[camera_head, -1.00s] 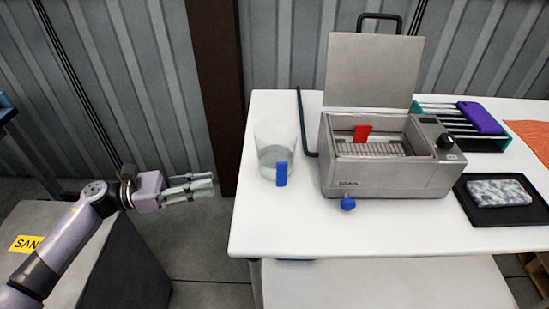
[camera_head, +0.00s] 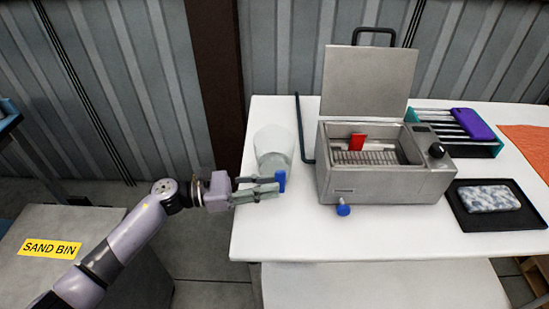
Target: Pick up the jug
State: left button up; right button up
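The jug (camera_head: 272,147) is a clear, see-through vessel with a blue upright handle (camera_head: 282,181) on its near side. It stands upright on the left part of the white table. My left gripper (camera_head: 277,186) reaches in from the left, over the table's left edge. Its fingers look apart, with a gap between them, and their tips are at the blue handle. Whether they touch the handle is unclear. The jug's lower near side is partly hidden by the fingers. My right gripper is not in view.
A grey metal bath with a raised lid (camera_head: 368,83) stands just right of the jug. A dark bent rod (camera_head: 299,127) rises between them. A black tray (camera_head: 468,219) and a rack with a purple item (camera_head: 474,124) lie farther right. The white table (camera_head: 330,240) is clear in front.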

aim_at(280, 183)
pick_arm(q)
jog(key=d, duration=0.3)
jog(key=shift+w+d, duration=0.15)
jog(key=shift+w, duration=0.2)
jog(key=shift+c, duration=0.2)
grip_shut()
jog(key=shift+s, duration=0.1)
